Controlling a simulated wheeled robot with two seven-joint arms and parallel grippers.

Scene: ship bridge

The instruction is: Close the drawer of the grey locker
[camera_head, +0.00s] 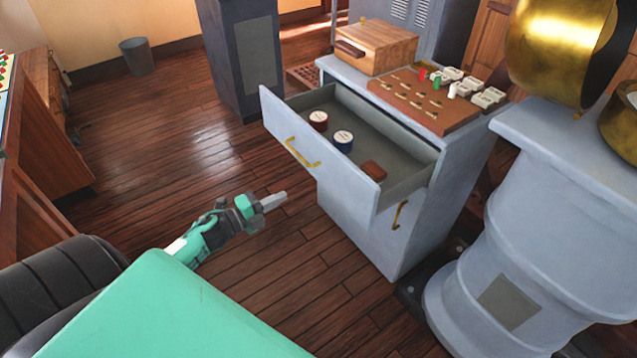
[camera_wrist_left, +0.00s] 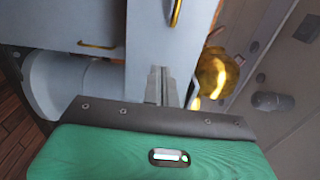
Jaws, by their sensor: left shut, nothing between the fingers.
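The grey locker (camera_head: 358,231) stands right of centre in the head view. Its top drawer (camera_head: 285,139) is pulled well out, with a brass handle (camera_head: 301,153) on its front. Inside lie a red round tin (camera_head: 318,120), a blue round tin (camera_head: 343,140) and a small brown block (camera_head: 374,170). My left gripper (camera_head: 280,199) is shut and empty, in front of and below the drawer front, apart from it. In the left wrist view, its fingers (camera_wrist_left: 161,82) point toward pale grey furniture with brass handles (camera_wrist_left: 97,45). My right gripper is not in view.
A wooden box (camera_head: 377,45) and a brown board with small pieces (camera_head: 424,98) sit on the locker top. A lower door handle (camera_head: 400,214) shows. A grey pedestal with brass fittings (camera_head: 560,210) stands close right. The floor (camera_head: 175,150) left of the drawer is clear.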

